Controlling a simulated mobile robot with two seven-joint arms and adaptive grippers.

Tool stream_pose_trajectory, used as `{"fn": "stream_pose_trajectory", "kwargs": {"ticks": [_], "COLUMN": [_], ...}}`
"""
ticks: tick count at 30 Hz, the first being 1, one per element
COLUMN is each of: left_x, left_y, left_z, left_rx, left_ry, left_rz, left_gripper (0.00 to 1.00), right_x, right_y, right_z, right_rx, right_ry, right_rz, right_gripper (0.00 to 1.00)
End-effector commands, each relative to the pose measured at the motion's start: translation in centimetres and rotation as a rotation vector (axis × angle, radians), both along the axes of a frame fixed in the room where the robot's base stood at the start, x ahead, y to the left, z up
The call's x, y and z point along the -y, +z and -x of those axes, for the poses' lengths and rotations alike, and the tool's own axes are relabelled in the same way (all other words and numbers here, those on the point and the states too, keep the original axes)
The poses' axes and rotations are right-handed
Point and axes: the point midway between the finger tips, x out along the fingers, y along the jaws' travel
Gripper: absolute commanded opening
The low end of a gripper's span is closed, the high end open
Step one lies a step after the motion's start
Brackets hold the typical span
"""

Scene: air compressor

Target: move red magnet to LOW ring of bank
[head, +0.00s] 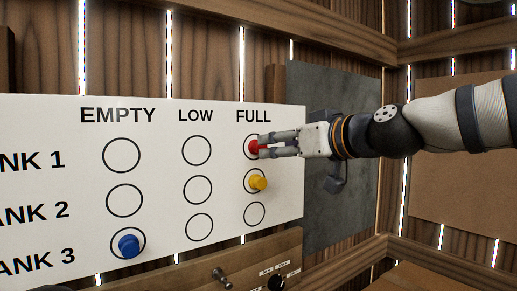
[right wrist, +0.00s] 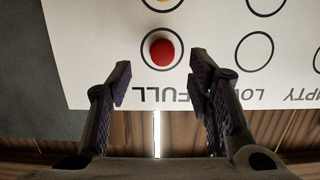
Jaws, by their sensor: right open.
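The red magnet (head: 254,147) sits in the FULL ring of the BANK 1 row on the white board (head: 60,110). In the right wrist view the red magnet (right wrist: 162,52) is inside its ring, just beyond and between the fingertips. My right gripper (head: 262,147) is open, with its fingers reaching in from the right at the red magnet. In the wrist view the fingers (right wrist: 160,80) stand apart with nothing between them. The LOW ring of BANK 1 (head: 197,151) is empty.
A yellow magnet (head: 258,183) is in the BANK 2 FULL ring, just below my right gripper. A blue magnet (head: 129,246) is in the BANK 3 EMPTY ring. A wooden panel with knobs (head: 222,277) is below the board. A dark grey panel (head: 345,90) is behind my right gripper.

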Motion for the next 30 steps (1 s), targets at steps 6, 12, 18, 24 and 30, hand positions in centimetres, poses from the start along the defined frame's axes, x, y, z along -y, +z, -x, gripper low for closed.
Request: {"fn": "stream_pose_trajectory", "kwargs": {"ticks": [6, 12, 18, 24, 30], "left_x": [0.0, 0.0, 0.0, 0.0, 0.0], "left_y": [-0.3, -0.6, -0.6, -0.6, -0.6], "left_z": [0.3, 0.6, 0.6, 0.6, 0.6], "left_rx": [-0.012, -0.025, -0.022, -0.022, -0.022], "left_ry": [0.000, 0.000, 0.000, 0.000, 0.000], "left_rz": [-0.001, 0.000, 0.000, 0.000, 0.000], "left_gripper": [0.40, 0.40, 0.40, 0.40, 0.40], "right_x": [-2.5, -3.5, -3.5, -3.5, -3.5], "right_y": [-1.2, -1.3, -1.0, -1.1, -1.1], "right_z": [-2.9, -4.3, -4.2, -4.2, -4.2], "right_rx": [-0.004, 0.000, 0.002, 0.001, 0.001], "right_ry": [0.001, 0.000, -0.001, 0.000, 0.000], "right_rz": [0.000, 0.000, 0.000, 0.000, 0.000], "right_gripper": [0.47, 0.47, 0.35, 0.04, 0.03]}}
